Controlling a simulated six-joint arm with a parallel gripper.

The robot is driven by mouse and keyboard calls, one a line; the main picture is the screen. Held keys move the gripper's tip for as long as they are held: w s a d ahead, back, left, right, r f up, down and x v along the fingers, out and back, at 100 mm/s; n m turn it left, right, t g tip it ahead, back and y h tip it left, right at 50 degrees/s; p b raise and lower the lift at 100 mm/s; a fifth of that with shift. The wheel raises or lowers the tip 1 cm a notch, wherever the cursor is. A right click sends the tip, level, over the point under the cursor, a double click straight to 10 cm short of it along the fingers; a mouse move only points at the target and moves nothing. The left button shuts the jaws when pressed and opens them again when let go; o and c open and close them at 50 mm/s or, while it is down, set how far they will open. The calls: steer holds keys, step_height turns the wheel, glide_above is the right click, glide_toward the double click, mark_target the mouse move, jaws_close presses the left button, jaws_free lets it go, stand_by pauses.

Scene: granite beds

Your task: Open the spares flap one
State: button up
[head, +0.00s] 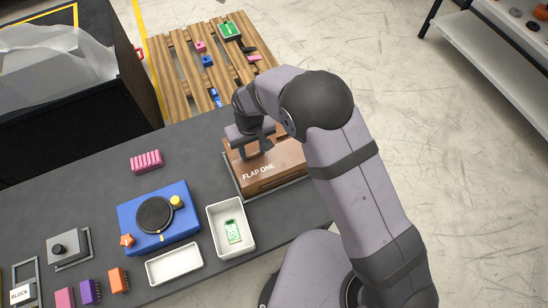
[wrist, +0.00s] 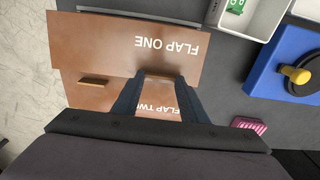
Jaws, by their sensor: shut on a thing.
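The brown spares box has a flap marked FLAP ONE (head: 274,169), its lettering upside down in the wrist view (wrist: 120,50). A second brown panel, flap two (wrist: 85,95), lies beside it, partly hidden by my fingers. My gripper (wrist: 160,82) is shut on a small light-brown tab (wrist: 158,77) at the edge of flap one. Flap one looks wider than flap two and overlaps it in the wrist view, so it seems somewhat raised; the angle is hard to tell. Another tab (wrist: 94,81) stands on flap two. In the head view my gripper (head: 262,147) is over the box's back part.
A white tray (head: 250,246) with a green card stands just left of the box. A blue device (head: 182,238) with a yellow knob and a pink ribbed block (head: 147,161) are further left. A wooden pallet (head: 180,80) with small parts lies behind the table.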

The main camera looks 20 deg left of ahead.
steer(key=shift+s+r, duration=0.1)
steer(key=shift+r, duration=0.05)
steer(key=shift+s+d+r+p, duration=0.3)
steer(key=shift+d+r+p, duration=0.15)
steer(key=shift+r, duration=0.15)
stand_by(0.4)
steer(key=shift+s+d+r+t+y, duration=0.35)
steer(key=shift+s+r+t+y, duration=0.05)
steer(key=shift+r, duration=0.1)
steer(key=shift+s+d+p, duration=0.1)
steer(key=shift+p, duration=0.2)
steer(key=shift+r, duration=0.1)
steer(key=shift+s+d+r+t+y, duration=0.3)
steer(key=shift+s+d+r, duration=0.15)
steer(key=shift+s+d, duration=0.05)
steer(key=shift+s+d+b, duration=0.1)
steer(key=shift+b, duration=0.2)
